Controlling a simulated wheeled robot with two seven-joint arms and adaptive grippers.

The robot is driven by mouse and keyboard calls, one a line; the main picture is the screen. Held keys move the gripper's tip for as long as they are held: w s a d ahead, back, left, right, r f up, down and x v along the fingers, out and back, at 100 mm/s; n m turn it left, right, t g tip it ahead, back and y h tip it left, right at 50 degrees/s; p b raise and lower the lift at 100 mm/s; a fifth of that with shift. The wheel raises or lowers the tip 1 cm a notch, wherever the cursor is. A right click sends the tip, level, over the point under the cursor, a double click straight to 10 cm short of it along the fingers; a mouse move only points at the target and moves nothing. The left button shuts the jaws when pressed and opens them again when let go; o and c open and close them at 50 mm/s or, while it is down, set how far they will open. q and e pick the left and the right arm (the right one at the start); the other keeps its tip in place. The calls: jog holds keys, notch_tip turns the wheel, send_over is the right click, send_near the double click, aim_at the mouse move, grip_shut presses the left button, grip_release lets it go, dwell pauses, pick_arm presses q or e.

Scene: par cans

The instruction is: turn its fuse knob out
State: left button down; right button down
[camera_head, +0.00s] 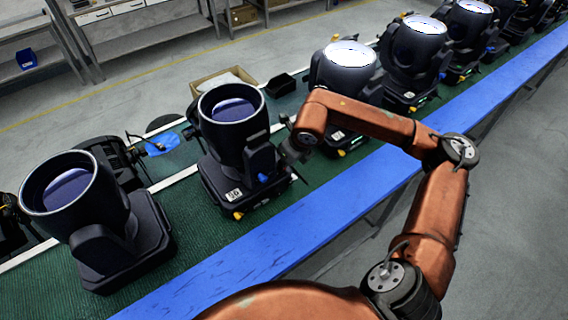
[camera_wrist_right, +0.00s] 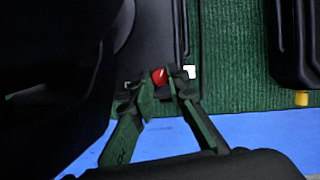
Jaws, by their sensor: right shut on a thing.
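A black par can (camera_head: 232,125) stands on its base on the green belt, and my right arm reaches to its right side. My right gripper (camera_head: 294,148) is small and dark there, beside the base. In the right wrist view, the fingers of this gripper (camera_wrist_right: 160,84) are closed in on a small red knob (camera_wrist_right: 159,76) at the edge of the black base (camera_wrist_right: 155,40). The knob's top shows between the fingertips; its lower part is hidden. My left gripper is not in view.
Another black can (camera_head: 82,200) stands at the left, and several more stand in a row toward the upper right, the nearest being a lit can (camera_head: 346,70). A blue rail (camera_head: 270,245) runs along the belt's near edge. An open cardboard box (camera_head: 222,82) lies behind.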

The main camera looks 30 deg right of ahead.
jog(key=c, duration=2.2)
grip_release()
jog(key=shift+o, duration=0.2)
jog(key=v, duration=1.2)
jog(key=shift+w+r, duration=0.1)
